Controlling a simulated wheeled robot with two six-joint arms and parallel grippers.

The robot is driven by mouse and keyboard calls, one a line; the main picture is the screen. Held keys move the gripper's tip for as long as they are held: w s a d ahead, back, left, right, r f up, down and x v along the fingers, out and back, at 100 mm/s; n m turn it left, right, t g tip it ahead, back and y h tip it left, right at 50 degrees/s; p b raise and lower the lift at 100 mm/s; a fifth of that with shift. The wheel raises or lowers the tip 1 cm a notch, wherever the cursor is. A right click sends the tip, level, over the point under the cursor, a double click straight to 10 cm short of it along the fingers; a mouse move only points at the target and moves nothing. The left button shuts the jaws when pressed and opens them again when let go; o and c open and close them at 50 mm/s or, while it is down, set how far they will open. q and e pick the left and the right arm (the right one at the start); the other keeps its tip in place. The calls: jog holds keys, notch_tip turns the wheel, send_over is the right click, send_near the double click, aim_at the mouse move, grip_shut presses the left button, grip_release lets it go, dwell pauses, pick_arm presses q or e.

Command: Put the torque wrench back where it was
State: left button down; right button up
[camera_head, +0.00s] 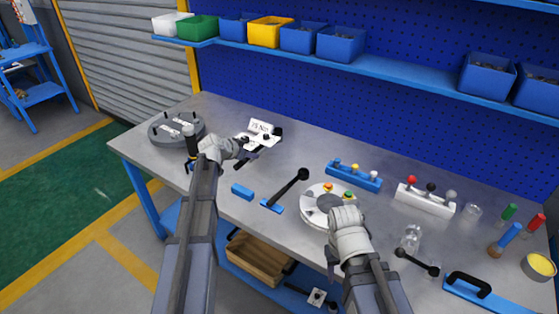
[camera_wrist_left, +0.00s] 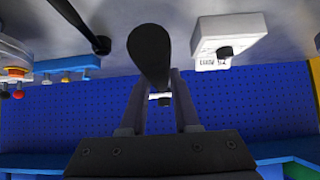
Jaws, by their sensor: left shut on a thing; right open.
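My left gripper (camera_head: 258,153) is shut on a thick dark bar or handle, seen nearly end-on in the left wrist view (camera_wrist_left: 150,58). It may be the torque wrench; its far end is hidden. A black round-headed rod (camera_head: 288,188) slants over a small blue block (camera_head: 272,206). Another blue block (camera_head: 242,191) lies bare to its left. My right gripper (camera_head: 345,218) is open beside the round white fixture (camera_head: 314,207); its fingertips are mostly hidden.
The grey flanged disc (camera_head: 160,134) sits at the bench's left end, with an upright dark cylinder (camera_head: 191,140) nearby. A blue rack (camera_head: 353,178), a white rack (camera_head: 426,201), a short black rod (camera_head: 416,262) and a blue plate with handle (camera_head: 490,299) occupy the right side.

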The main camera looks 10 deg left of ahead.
pick_arm(q)
jog(key=shift+d+f+b, duration=0.1)
jog(key=shift+f+b, duration=0.2)
jog(key=shift+b, duration=0.05)
notch_tip(320, 180, down, 9)
jog(key=b, duration=0.9)
jog(key=shift+f, duration=0.15)
jog(key=shift+f+b, duration=0.15)
jog(key=shift+b, duration=0.2)
jog(key=c, duration=0.6)
grip_release()
jog(key=shift+c, duration=0.2)
